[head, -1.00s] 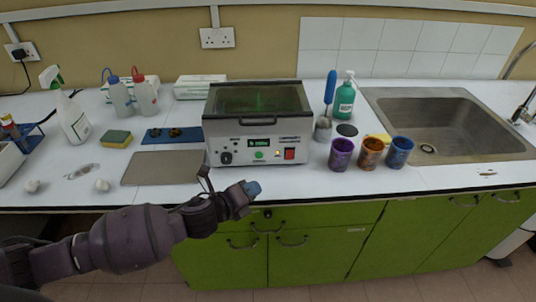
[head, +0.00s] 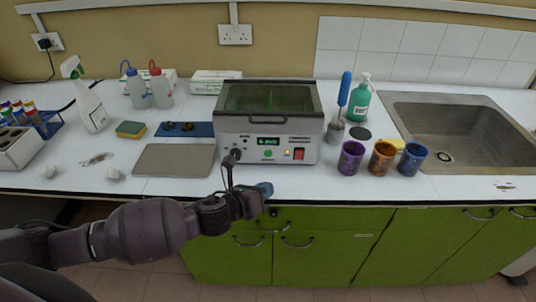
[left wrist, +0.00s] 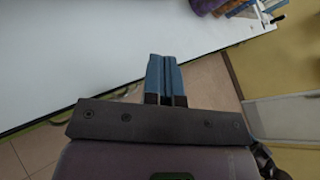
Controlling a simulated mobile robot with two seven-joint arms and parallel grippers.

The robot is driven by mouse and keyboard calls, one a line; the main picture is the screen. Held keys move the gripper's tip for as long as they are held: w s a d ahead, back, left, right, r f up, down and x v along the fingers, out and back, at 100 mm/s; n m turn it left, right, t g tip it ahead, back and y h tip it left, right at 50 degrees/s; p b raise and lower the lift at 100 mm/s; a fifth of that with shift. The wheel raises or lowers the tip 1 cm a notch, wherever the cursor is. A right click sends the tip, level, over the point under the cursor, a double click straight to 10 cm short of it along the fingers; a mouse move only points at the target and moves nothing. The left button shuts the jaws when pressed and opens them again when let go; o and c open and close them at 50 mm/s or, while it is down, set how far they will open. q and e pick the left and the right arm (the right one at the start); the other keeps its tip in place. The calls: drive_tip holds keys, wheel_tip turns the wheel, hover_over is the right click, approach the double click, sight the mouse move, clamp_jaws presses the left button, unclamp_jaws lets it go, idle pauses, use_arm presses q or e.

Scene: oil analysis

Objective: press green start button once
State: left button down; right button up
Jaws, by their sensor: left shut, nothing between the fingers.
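The grey bath machine (head: 267,125) stands on the white bench with its lid down and a lit green display (head: 267,141). The round green start button (head: 268,154) is on its front panel, below the display, with a red switch (head: 299,154) to its right. My left gripper (head: 264,189) is in front of the machine at the bench's front edge, below the green button and apart from it. Its blue fingers (left wrist: 165,76) are shut together with nothing between them in the left wrist view. My right gripper is not in view.
A grey plate (head: 174,160) lies left of the machine. Purple, orange and blue pots (head: 382,158) stand to its right, before the sink (head: 455,130). The bench strip directly in front of the machine is clear.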

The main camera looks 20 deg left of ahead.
sight(268, 153)
use_arm(q)
drive_tip(key=shift+w+a+b, duration=0.15)
drive_tip(key=shift+w+b, duration=0.15)
drive_tip(key=shift+w, duration=0.3)
drive_tip(key=w, duration=0.2)
drive_tip(key=w+a+b, duration=0.1)
drive_tip(key=w, duration=0.2)
drive_tip(key=shift+w+a+b, duration=0.3)
drive_tip(key=shift+b, duration=0.1)
drive_tip(key=shift+w+a, duration=0.25)
drive_tip(key=shift+w, duration=0.55)
idle(0.4)
